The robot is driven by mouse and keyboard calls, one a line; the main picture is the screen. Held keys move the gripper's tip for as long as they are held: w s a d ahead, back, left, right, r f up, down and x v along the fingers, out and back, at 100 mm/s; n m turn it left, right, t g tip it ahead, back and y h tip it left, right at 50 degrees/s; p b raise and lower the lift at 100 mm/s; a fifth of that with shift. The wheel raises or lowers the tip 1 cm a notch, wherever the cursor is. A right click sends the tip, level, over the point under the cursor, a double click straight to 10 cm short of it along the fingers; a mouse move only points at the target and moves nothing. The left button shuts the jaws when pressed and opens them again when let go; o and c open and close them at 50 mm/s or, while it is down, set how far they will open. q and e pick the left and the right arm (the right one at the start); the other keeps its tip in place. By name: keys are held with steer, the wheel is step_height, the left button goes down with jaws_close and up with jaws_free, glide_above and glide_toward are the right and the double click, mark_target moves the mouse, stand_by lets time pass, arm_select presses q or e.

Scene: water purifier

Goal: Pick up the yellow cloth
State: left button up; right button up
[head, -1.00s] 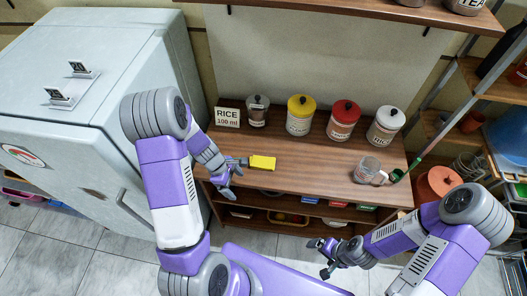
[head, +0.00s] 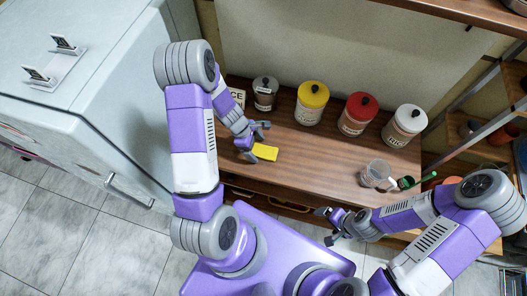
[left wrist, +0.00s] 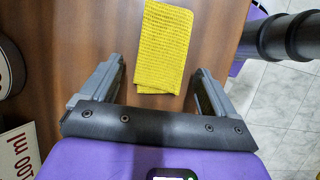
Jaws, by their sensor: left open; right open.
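The yellow cloth (head: 266,152) lies flat on the wooden counter (head: 310,160), near its left end. It also shows in the left wrist view (left wrist: 163,48), just ahead of and between the two open fingers. My left gripper (head: 255,142) is open and empty, with its fingers beside the left end of the cloth. Whether the fingers touch the counter cannot be told. My right gripper (head: 331,227) is open and empty, in front of the counter's front edge and away from the cloth.
Grey (head: 265,93), yellow-lidded (head: 311,103), red-lidded (head: 357,114) and white (head: 403,126) canisters stand along the back. A clear measuring cup (head: 375,174) and a green-handled tool (head: 408,182) are at the right. A fridge (head: 90,90) stands at the left. The counter's middle is clear.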

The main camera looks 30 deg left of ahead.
mark_target(257, 149)
arm_select(q)
steer(key=shift+w+d+f, duration=0.1)
steer(key=shift+d+f, duration=0.1)
steer(key=shift+f, duration=0.3)
steer(key=c, duration=1.1)
steer(key=shift+r, duration=0.15)
step_height(257, 149, up, 10)
steer(key=p, duration=0.3)
